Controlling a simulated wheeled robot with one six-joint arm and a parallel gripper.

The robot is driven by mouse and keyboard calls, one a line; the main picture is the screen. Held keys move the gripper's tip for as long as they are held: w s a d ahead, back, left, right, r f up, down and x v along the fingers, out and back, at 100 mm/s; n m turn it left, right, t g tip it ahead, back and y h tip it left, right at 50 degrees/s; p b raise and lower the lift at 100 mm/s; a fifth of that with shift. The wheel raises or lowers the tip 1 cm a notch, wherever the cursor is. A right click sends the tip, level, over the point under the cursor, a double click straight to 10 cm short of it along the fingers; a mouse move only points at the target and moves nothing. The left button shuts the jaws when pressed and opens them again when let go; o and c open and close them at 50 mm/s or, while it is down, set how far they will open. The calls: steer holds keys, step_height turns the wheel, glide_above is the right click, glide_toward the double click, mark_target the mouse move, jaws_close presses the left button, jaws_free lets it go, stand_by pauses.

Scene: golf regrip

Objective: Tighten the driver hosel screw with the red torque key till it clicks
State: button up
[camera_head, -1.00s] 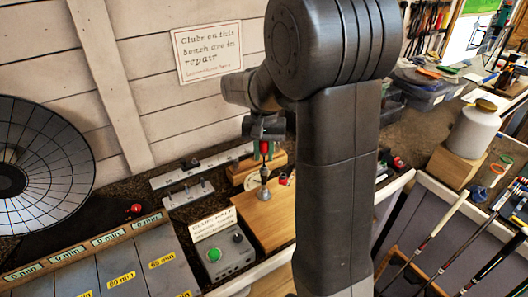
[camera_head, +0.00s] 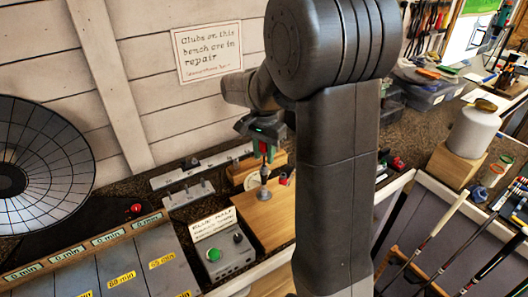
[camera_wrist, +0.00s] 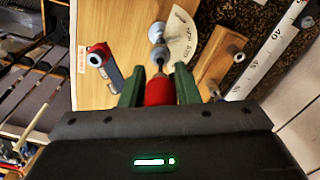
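The red torque key (camera_wrist: 160,91) stands upright, its red handle between my gripper's green fingers; it also shows in the head view (camera_head: 264,148). My gripper (camera_wrist: 160,86) appears shut on the handle, a finger against each side; in the head view my gripper (camera_head: 263,150) is above the wooden board. Below the handle a grey metal shaft runs down to a rounded metal piece (camera_head: 264,193) on the board. The hosel screw itself is too small or hidden to tell. A pale dial card (camera_wrist: 181,38) with markings lies beside the shaft.
The wooden board (camera_head: 275,228) lies on the dark bench. A red-ended block (camera_wrist: 103,58) stands close beside the key. A grey box with a green button (camera_head: 214,254) and metal rails (camera_head: 188,195) are to the left. Clubs stand in a rack at right.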

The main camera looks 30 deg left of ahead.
steer(key=shift+o, duration=0.6)
steer(key=n, duration=1.2)
steer(key=shift+n, duration=0.3)
steer(key=n, duration=0.4)
steer(key=shift+n, duration=0.4)
